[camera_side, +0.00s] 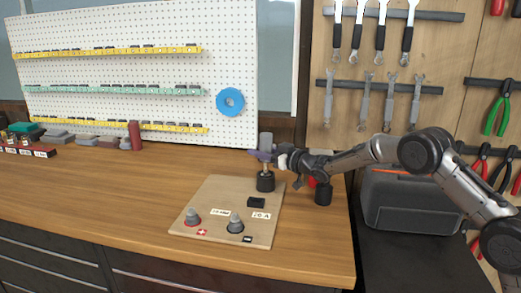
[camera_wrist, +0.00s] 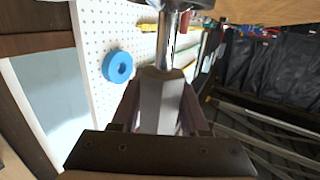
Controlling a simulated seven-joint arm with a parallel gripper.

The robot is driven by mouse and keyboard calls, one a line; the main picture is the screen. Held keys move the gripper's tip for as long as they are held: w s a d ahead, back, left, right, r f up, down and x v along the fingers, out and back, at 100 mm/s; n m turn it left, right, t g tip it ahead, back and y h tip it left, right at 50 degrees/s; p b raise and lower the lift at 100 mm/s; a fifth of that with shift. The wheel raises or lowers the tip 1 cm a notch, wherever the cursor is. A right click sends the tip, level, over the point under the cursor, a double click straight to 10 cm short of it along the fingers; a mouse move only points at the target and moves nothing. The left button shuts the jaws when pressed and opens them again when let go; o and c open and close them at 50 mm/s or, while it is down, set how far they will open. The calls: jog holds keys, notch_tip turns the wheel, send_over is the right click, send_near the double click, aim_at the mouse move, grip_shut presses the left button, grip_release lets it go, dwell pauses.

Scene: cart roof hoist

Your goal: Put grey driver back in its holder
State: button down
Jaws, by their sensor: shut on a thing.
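The grey driver (camera_side: 266,141) is upright in my gripper (camera_side: 264,155), handle up and metal shaft down. In the wrist view its grey handle (camera_wrist: 162,98) is between the two fingers, and the bright shaft runs toward a dark round part at the top edge. In the side view a black cylindrical holder (camera_side: 265,183) stands directly below the driver at the board's back right edge. The shaft's lower end meets the holder's top; how deep it sits inside, if at all, I cannot tell.
A wooden board (camera_side: 222,195) carries two grey knobs, labels and a black block. Another black holder (camera_side: 323,194), with a red thing by it, stands under my arm. A dark toolbox (camera_side: 400,200) is at right. A pegboard with a blue ring (camera_side: 230,102) is behind.

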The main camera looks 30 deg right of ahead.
jog(key=shift+f, duration=0.55)
jog(key=shift+c, duration=1.7)
grip_release()
jog(key=shift+f, duration=0.1)
jog(key=shift+s, duration=0.1)
jog(key=v, duration=1.3)
jog(key=shift+s, duration=0.35)
jog(key=shift+d, duration=0.1)
